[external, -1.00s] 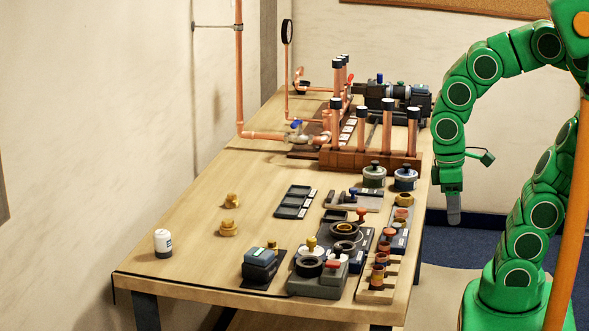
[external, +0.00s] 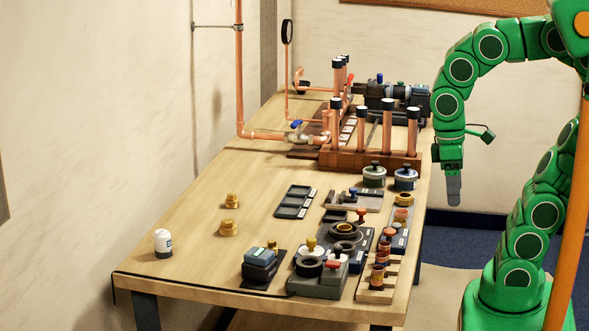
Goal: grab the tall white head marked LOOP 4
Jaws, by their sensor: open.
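A white head with a dark base and a small label (external: 163,243) stands upright on the wooden table near its front left corner. Its label is too small to read. My gripper (external: 453,192) hangs pointing down beyond the table's right edge, far to the right of the white head. Nothing shows in the gripper, and it is open, though its fingers overlap in this view.
Two brass fittings (external: 229,228) stand right of the white head. A dark box (external: 260,264), a crowded fixture (external: 322,268) and a wooden rack (external: 376,290) fill the front right. Copper pipes (external: 388,130) rise at the back. The table's left side (external: 190,210) is mostly clear.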

